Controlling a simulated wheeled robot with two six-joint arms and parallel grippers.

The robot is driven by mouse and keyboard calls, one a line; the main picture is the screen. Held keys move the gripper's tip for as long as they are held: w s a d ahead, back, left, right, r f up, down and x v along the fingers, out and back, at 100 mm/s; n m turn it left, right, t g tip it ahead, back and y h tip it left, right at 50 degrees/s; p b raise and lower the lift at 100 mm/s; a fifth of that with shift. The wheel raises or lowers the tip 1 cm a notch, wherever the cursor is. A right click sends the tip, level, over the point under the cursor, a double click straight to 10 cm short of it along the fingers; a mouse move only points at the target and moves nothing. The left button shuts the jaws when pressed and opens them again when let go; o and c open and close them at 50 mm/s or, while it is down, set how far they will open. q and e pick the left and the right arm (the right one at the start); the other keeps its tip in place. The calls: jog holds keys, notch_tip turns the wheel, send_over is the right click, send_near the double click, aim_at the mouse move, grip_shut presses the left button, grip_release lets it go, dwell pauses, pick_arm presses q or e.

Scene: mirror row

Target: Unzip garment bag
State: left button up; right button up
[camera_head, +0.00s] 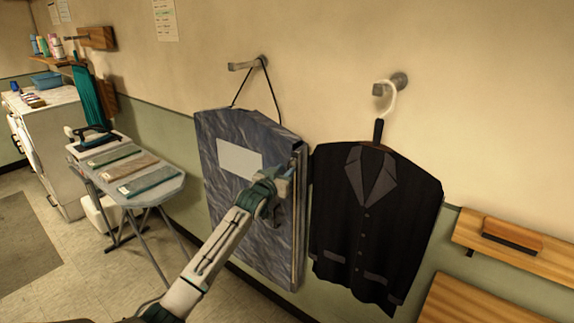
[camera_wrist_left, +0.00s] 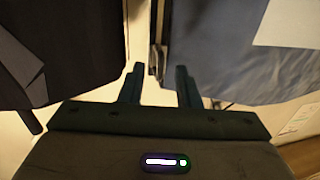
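The grey-blue garment bag (camera_head: 225,185) hangs by a dark cord from a wall hook, with a pale blank label (camera_head: 240,160) on its front. Its right edge carries a long metallic zip strip (camera_head: 298,235). My left gripper (camera_head: 290,173) is at the upper part of that edge, in front of the bag. In the left wrist view, the left gripper (camera_wrist_left: 159,70) has its two fingers apart. The end of a narrow grey zip part (camera_wrist_left: 156,55) shows between the fingertips; I cannot tell whether they touch it. My right gripper is out of view.
A black jacket (camera_head: 365,225) hangs close to the right of the bag on a white-hooked hanger. An ironing board (camera_head: 165,187) with folded cloths and an iron stands to the left. Wooden shelves (camera_head: 510,245) are at the lower right. Tiled floor is open at the lower left.

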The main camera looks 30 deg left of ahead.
pick_arm(q)
jog(key=shift+w+a, duration=0.1)
jog(key=shift+w, duration=0.65)
jog(key=c, duration=0.6)
grip_shut()
